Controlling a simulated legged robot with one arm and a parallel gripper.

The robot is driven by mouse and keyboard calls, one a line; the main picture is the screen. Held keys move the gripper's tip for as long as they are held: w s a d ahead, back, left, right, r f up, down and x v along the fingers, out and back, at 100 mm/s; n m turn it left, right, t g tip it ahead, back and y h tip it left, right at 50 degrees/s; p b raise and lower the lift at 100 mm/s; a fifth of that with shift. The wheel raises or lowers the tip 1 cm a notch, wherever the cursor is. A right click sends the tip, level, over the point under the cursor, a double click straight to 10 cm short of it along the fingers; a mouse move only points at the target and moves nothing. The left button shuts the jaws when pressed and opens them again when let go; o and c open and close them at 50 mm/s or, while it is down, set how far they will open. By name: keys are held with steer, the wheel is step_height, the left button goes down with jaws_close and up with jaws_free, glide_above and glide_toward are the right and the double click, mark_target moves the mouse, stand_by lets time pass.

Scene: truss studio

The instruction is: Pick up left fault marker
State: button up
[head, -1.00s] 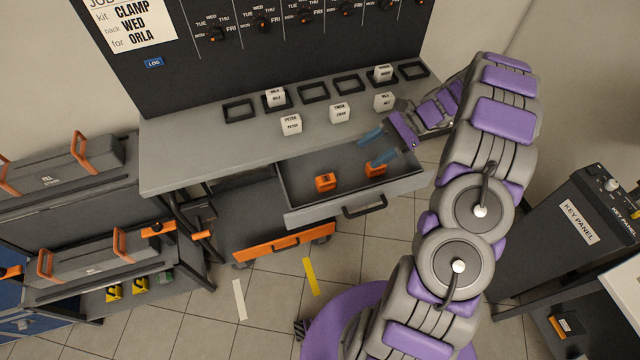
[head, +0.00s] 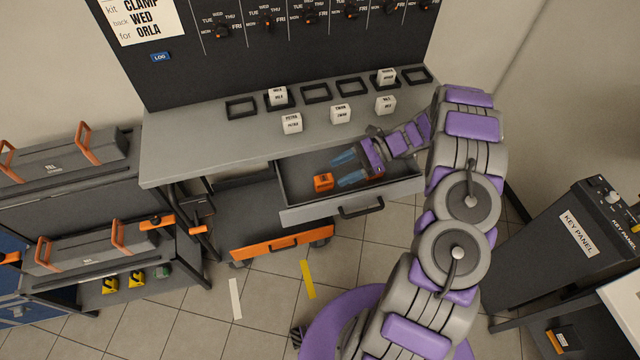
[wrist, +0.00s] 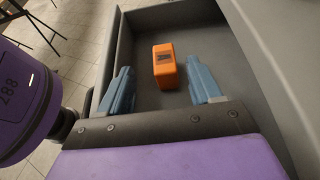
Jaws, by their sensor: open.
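The left fault marker (head: 323,181) is a small orange block with a dark label, lying in the open grey drawer (head: 330,210). In the wrist view the orange marker (wrist: 166,66) lies ahead of and between my blue fingertips, with clear space on both sides. My gripper (head: 343,168) is open and empty, low over the drawer just right of the left marker. It also shows in the wrist view (wrist: 162,82). A second orange marker (head: 375,178) in the drawer is mostly hidden behind my gripper.
The grey bench top (head: 190,150) above the drawer carries white name blocks (head: 341,113) and black square frames (head: 241,107). A shelf with grey cases (head: 75,155) is at left, a key panel (head: 575,235) at right.

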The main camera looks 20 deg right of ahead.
mark_target(330, 179)
steer(key=shift+a+f, duration=0.2)
steer(key=shift+f, duration=0.4)
steer(key=shift+a+f, duration=0.1)
steer(key=shift+a, duration=0.1)
steer(key=x, duration=0.3)
steer(key=b+x, duration=0.1)
steer(key=x, duration=0.2)
steer(key=shift+w+a, duration=0.1)
steer(key=shift+a, duration=0.3)
steer(key=shift+d, duration=0.55)
steer(key=shift+s+d, duration=0.15)
steer(key=shift+s, duration=0.05)
steer(key=shift+c, duration=0.6)
steer(key=shift+a, duration=0.6)
steer(key=c, duration=0.8)
steer(key=shift+d, duration=0.2)
steer(key=shift+c, duration=0.6)
